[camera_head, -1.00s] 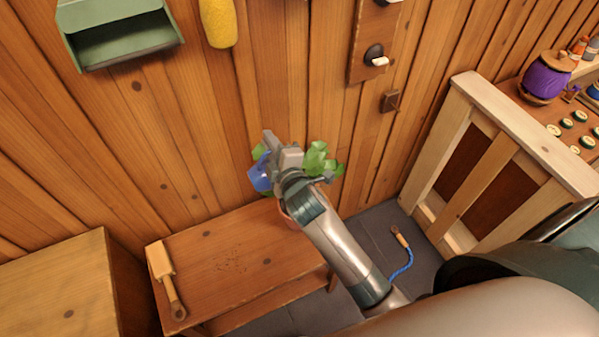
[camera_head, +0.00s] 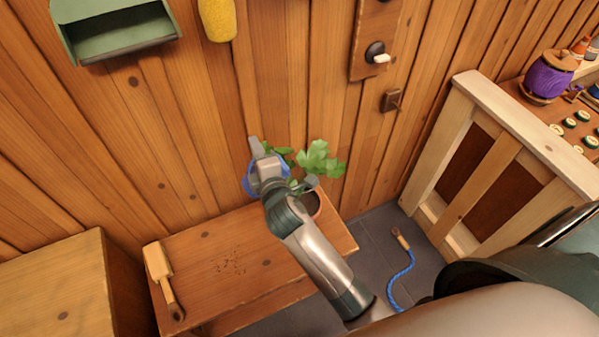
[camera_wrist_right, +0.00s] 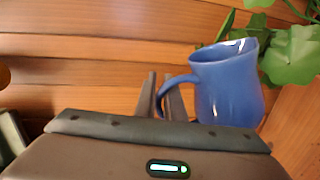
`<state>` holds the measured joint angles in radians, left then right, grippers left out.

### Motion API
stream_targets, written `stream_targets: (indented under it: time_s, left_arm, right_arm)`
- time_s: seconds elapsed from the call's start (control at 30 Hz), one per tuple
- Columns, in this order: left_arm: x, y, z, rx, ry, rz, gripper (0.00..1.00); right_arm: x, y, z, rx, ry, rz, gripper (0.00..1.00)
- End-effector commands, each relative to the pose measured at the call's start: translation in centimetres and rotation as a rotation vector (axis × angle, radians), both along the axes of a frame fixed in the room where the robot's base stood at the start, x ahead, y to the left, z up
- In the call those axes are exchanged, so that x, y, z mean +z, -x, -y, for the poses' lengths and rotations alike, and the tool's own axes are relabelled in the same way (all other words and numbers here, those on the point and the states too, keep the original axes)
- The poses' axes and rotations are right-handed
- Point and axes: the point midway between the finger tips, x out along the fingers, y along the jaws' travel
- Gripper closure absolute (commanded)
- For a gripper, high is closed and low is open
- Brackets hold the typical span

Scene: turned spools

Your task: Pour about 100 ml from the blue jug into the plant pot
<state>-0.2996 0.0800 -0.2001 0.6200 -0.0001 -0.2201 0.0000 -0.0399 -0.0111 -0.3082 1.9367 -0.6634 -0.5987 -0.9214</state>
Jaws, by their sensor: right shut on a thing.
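The blue jug (camera_wrist_right: 228,85) is held by its handle in my right gripper (camera_wrist_right: 165,90), with its spout side facing right in the right wrist view. In the head view the jug (camera_head: 250,182) is mostly hidden behind my right gripper (camera_head: 264,160). The jug looks roughly upright in the wrist view. The plant pot (camera_head: 319,205) is reddish brown and stands on the bench, just right of the jug and partly hidden by my arm. Its green leaves (camera_head: 318,160) rise beside the jug and also show in the wrist view (camera_wrist_right: 292,55). My left gripper does not show.
The low wooden bench (camera_head: 215,245) carries dark crumbs (camera_head: 229,262) and a wooden brush (camera_head: 163,279). A plank wall (camera_head: 170,150) stands close behind. A blue rope with a handle (camera_head: 401,275) lies on the floor to the right, near a wooden partition (camera_head: 500,170).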

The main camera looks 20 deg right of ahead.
Motion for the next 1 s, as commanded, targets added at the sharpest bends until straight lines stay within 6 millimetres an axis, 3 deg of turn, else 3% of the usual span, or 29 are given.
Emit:
stream_targets:
  time_s: [0.5, 1.0]
  left_arm:
    - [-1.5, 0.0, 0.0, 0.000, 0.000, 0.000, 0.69]
    - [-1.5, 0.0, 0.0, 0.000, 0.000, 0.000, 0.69]
  right_arm:
    - [-2.6, 0.0, -2.3, 0.002, 0.286, 0.009, 1.00]
    - [-2.6, 0.0, -2.4, 0.001, 0.304, 0.009, 1.00]
